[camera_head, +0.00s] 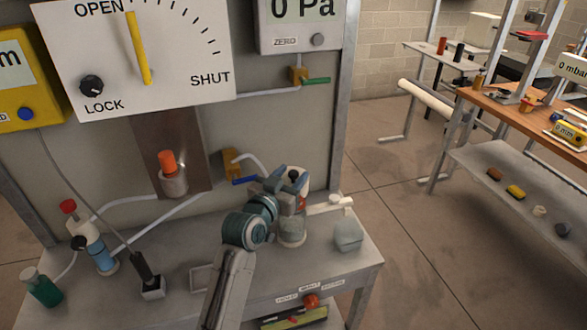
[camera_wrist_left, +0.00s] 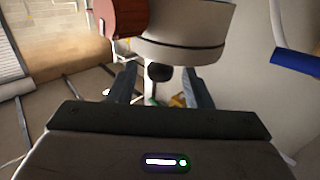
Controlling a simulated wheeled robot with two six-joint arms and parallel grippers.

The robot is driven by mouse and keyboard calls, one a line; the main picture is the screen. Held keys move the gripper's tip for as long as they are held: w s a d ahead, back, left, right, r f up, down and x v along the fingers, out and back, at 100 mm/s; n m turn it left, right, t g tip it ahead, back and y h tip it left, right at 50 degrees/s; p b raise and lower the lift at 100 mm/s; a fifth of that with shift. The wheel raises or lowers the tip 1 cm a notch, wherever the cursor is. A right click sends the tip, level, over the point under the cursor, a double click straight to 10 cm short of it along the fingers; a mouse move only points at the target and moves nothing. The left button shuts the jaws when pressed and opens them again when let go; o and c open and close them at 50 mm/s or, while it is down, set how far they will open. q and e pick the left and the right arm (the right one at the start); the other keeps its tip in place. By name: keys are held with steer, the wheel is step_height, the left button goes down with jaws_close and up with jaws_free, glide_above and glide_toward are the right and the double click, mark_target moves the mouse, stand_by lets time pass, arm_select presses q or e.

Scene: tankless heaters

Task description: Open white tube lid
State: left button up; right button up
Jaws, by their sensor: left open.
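A white tube (camera_head: 328,206) lies roughly level at the right end of the near bench, beside a clear vessel (camera_head: 291,232) with a red part on its side. Small white pieces at the tube's right end may be its lid; I cannot tell whether it is open. My left gripper (camera_head: 289,180) is open over the vessel's top, with a black knob close to its fingers. In the left wrist view, the black knob (camera_wrist_left: 160,72) shows between the fingers (camera_wrist_left: 161,90), below a pale cylinder (camera_wrist_left: 185,30) and a red-brown one (camera_wrist_left: 121,16). I cannot tell whether they touch. My right gripper is out of view.
A translucent block (camera_head: 348,236) stands right of the vessel. A blue valve handle (camera_head: 244,181) sits behind my wrist. A gauge panel (camera_head: 180,60) rises behind.

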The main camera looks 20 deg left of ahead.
arm_select(q)
steer(key=shift+w+d, duration=0.2)
steer(key=shift+w, duration=0.65)
